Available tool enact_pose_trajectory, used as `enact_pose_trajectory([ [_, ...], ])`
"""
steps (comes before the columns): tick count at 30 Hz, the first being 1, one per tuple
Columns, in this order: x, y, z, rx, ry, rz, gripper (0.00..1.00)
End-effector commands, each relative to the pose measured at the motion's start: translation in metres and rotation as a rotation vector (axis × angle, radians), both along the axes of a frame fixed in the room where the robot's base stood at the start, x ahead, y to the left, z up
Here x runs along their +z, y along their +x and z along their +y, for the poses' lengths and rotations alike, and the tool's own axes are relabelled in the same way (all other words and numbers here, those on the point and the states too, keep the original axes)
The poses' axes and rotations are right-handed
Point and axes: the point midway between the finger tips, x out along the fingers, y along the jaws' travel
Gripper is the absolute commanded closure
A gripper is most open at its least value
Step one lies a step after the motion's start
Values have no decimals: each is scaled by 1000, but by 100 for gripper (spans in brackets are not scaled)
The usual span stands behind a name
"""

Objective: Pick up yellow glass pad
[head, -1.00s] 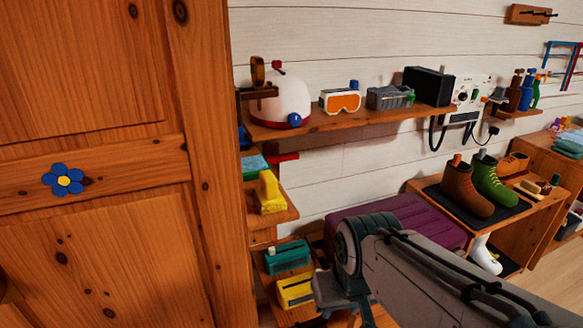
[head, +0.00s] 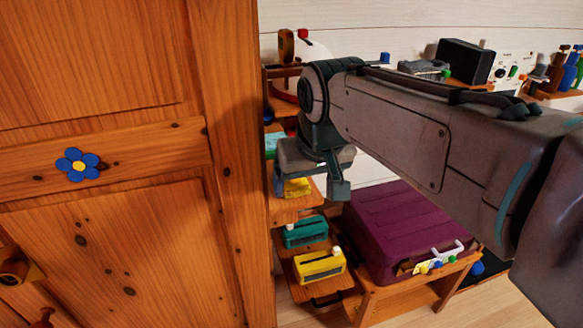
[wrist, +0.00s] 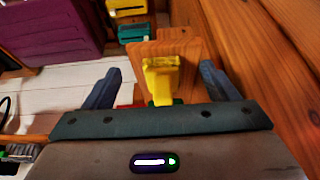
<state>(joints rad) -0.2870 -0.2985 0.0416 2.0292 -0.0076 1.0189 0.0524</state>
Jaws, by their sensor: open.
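A yellow block-like thing, which I take to be the yellow glass pad (wrist: 160,78), stands on a small wooden shelf (wrist: 176,47). In the wrist view it lies between the two spread fingers of my gripper (wrist: 161,68), with visible room on both sides. In the head view my gripper (head: 310,186) hangs over that shelf and hides the upper part of the pad (head: 297,188). My gripper is open and empty. I cannot tell how far its fingertips are above the pad.
A teal box (head: 304,232) and a yellow slotted box (head: 319,265) sit on lower steps. A purple case (head: 400,228) stands to the right. The wooden wardrobe (head: 130,240) rises close on the left. A wall shelf with several things is behind my arm.

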Motion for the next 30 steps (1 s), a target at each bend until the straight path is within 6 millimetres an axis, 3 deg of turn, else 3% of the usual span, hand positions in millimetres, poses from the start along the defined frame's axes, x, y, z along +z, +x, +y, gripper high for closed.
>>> enact_pose_trajectory([
  [9,1,48,14,1,-1,1,20],
  [18,-1,68,20,1,0,0,20],
  [30,-45,85,25,0,0,1,20],
])
